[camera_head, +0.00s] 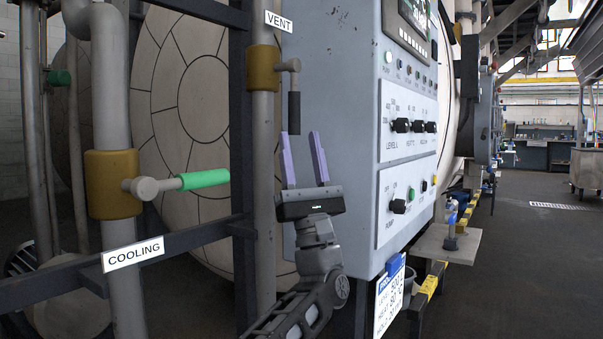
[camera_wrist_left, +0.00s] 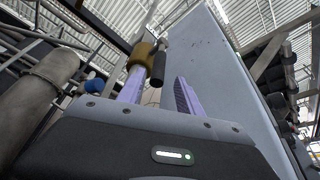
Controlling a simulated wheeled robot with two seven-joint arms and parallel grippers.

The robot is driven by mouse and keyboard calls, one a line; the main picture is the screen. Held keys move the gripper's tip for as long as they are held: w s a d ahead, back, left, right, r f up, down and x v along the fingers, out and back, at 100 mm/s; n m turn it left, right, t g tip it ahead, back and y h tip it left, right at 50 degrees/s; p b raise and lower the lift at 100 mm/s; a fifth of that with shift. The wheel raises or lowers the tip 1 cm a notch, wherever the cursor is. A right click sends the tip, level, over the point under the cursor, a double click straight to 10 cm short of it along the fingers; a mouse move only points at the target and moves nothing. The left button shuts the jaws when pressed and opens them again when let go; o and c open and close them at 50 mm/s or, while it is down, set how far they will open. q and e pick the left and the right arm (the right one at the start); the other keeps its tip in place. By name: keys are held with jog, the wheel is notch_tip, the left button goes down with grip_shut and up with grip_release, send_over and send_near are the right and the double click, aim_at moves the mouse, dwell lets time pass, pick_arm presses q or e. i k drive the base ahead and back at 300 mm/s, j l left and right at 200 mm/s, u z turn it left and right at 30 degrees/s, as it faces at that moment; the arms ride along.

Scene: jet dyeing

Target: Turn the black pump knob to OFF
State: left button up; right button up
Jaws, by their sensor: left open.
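The black pump knob (camera_head: 398,206) is on the lower white panel marked PUMP, on the front face of the grey control cabinet (camera_head: 335,110). Its exact pointer direction is too small to tell. My left gripper (camera_head: 304,160) is open and empty, with its two purple fingers pointing up. In the head view it appears to the left of the knob, in front of the cabinet's side face. The left wrist view shows the purple fingers (camera_wrist_left: 158,95) apart with nothing between them. The knob does not show there. My right gripper is not in view.
The VENT valve's black handle (camera_head: 294,112) hangs just above my left fingertips in the head view. The COOLING valve's green handle (camera_head: 203,179) is farther left. Several black knobs (camera_head: 415,126) sit on the panel above. A small shelf (camera_head: 447,243) juts out beyond the cabinet.

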aim_at(398, 206)
jog(key=k, duration=1)
